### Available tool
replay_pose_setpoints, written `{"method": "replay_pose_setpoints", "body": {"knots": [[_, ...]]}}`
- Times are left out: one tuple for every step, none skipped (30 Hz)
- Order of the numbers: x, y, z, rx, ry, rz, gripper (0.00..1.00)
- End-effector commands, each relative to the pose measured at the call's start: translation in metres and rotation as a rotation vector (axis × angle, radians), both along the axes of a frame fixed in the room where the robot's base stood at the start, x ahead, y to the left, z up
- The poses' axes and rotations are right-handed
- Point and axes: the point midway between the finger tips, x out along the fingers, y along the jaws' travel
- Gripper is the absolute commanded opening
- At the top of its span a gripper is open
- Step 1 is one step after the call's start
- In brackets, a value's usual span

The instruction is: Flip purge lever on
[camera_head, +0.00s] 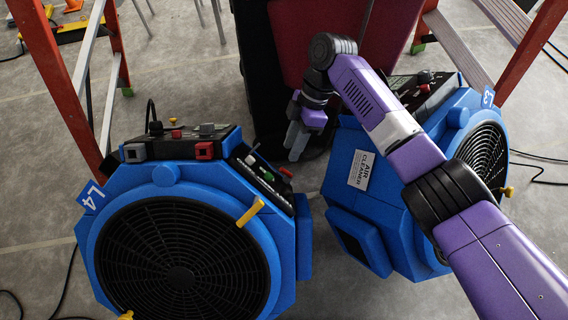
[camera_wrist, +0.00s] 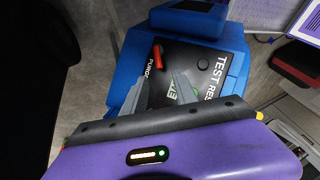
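The purge lever (camera_wrist: 158,55) is a small red lever on a black panel, beside the word PURGE, in the wrist view. A red lever (camera_head: 286,171) also sticks out from the side panel of the left blue air cleaner, marked L4 (camera_head: 165,180), in the head view; it looks like the same one. My gripper (camera_wrist: 157,68) is open, with its two grey fingers apart on either side of the lever in the picture. I cannot tell whether they touch it. In the head view my gripper (camera_head: 294,145) points down above and behind the red lever.
A second blue air cleaner (camera_head: 350,205) stands close on the right, partly behind my arm. Red ladder legs (camera_head: 58,85) rise at the left and right. A dark red object (camera_head: 300,40) stands behind my gripper. A narrow gap of floor separates the two cleaners.

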Motion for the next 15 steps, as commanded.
{"method": "replay_pose_setpoints", "body": {"knots": [[-0.002,0.001,-0.006,0.001,0.0,0.002,0.34],[-0.003,0.002,-0.009,0.001,0.0,0.002,0.34],[-0.005,0.003,-0.014,0.0,0.001,0.001,0.34],[-0.007,0.005,-0.019,0.001,0.0,0.001,0.34],[-0.009,0.006,-0.023,0.001,0.0,0.0,0.34],[-0.012,0.008,-0.029,0.0,0.001,0.0,0.34],[-0.013,0.009,-0.033,-0.001,0.001,-0.001,0.34],[-0.015,0.01,-0.037,0.0,0.0,-0.001,0.34],[-0.017,0.012,-0.043,0.0,-0.001,-0.001,0.34],[-0.019,0.013,-0.046,0.0,-0.001,-0.001,0.34],[-0.021,0.014,-0.05,0.0,-0.001,-0.001,0.34],[-0.022,0.016,-0.054,0.0,-0.001,-0.001,0.34],[-0.024,0.017,-0.057,0.0,-0.001,-0.001,0.34],[-0.025,0.018,-0.06,0.0,-0.002,-0.002,0.34],[-0.026,0.019,-0.062,0.0,-0.002,-0.002,0.34]]}}
